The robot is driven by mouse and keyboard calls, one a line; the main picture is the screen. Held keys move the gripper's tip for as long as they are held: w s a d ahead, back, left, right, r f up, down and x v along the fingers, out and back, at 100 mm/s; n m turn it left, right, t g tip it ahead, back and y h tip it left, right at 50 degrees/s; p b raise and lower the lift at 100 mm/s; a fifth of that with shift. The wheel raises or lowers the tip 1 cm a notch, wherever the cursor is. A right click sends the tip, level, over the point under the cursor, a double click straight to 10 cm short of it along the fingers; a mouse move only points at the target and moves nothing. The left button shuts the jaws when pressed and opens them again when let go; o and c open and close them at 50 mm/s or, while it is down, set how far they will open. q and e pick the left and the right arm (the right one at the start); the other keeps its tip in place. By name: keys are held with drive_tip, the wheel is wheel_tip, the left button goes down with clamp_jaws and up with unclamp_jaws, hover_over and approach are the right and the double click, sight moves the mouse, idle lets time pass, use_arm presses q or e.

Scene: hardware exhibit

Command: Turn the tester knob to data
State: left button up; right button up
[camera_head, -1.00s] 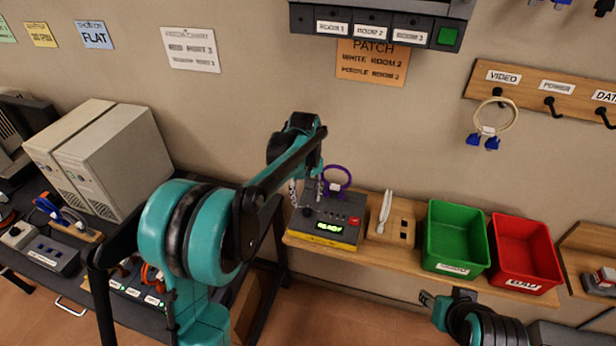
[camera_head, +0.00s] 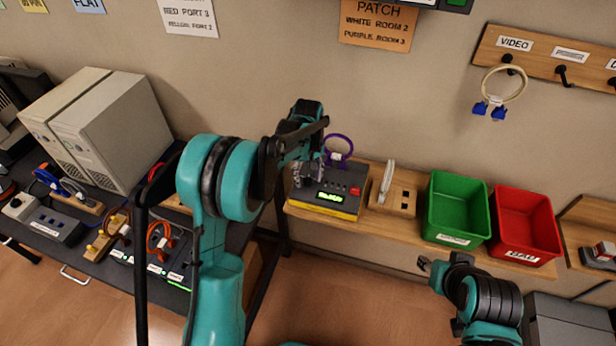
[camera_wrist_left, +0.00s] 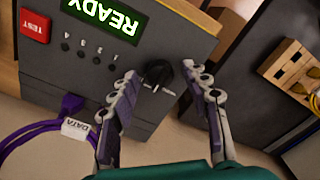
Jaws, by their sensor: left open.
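The tester (camera_head: 345,211) is a grey and yellow box with a lit green display, on the wooden shelf. In the left wrist view the tester (camera_wrist_left: 60,82) appears upside down, with its display reading READY. Its black knob (camera_wrist_left: 158,73) has a light pointer mark; the setting it points to is unreadable. My left gripper (camera_wrist_left: 161,80) is open, its fingers on either side of the knob; contact cannot be told. My left gripper (camera_head: 312,172) is over the tester's left part in the head view. My right gripper (camera_head: 424,264) is in front of the shelf, small, its jaw state unclear.
A purple cable (camera_wrist_left: 38,128) with a DATA tag plugs into the tester's side. Beside the tester on the shelf are a wooden block (camera_head: 398,200), a green bin (camera_head: 457,239) and a red bin (camera_head: 527,247). Beige computer cases (camera_head: 120,140) stand at left.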

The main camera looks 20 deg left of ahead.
use_arm(q)
clamp_jaws()
drive_tip(key=shift+m, duration=0.3)
drive_tip(key=m, duration=0.9)
drive_tip(key=shift+m, duration=0.3)
idle(0.5)
unclamp_jaws()
